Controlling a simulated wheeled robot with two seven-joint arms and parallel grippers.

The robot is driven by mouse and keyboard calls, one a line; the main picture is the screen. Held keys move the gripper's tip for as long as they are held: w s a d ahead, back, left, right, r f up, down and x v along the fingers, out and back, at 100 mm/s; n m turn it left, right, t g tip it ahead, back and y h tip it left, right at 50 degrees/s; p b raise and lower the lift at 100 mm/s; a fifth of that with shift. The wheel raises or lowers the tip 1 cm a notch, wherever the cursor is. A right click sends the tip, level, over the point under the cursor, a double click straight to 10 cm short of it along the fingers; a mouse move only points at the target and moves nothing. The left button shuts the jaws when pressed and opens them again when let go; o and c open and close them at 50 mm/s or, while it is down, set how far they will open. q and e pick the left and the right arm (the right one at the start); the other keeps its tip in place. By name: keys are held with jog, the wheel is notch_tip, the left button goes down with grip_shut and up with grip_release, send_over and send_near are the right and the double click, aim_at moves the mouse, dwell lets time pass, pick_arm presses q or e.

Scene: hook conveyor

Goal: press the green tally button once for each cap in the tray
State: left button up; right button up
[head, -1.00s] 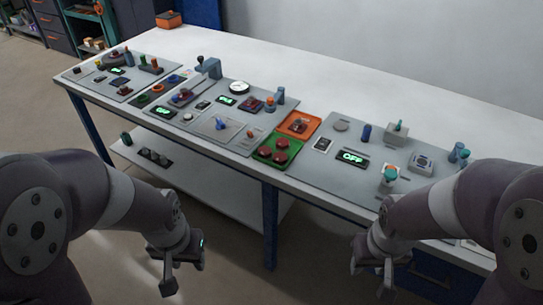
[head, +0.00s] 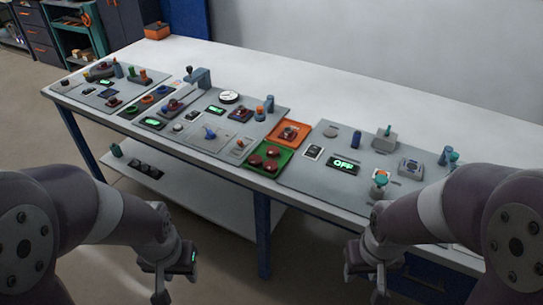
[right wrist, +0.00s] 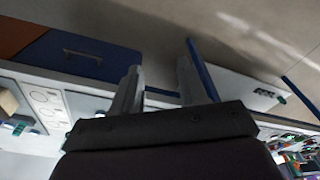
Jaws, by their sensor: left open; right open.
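A green tray (head: 285,149) on the table holds three dark red round caps (head: 272,152). An orange tray (head: 305,126) behind it holds a dark red piece. To the right, a teal-topped part (head: 380,178) stands near the front edge, and a grey box with a green knob (head: 385,140) stands behind it. I cannot tell which is the tally button. My left gripper (head: 175,278) and right gripper (head: 366,278) hang in front of the table, below its top, apart from everything. The right fingers also show spread and empty in the right wrist view (right wrist: 158,88).
A lit OFF display (head: 343,165) lies beside the green tray. Panels with several knobs and switches fill the table's left half. A lower shelf (head: 190,180) holds dark parts. Blue drawers (right wrist: 75,52) show in the right wrist view.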

dwell(0.3)
grip_shut()
dwell(1.6)
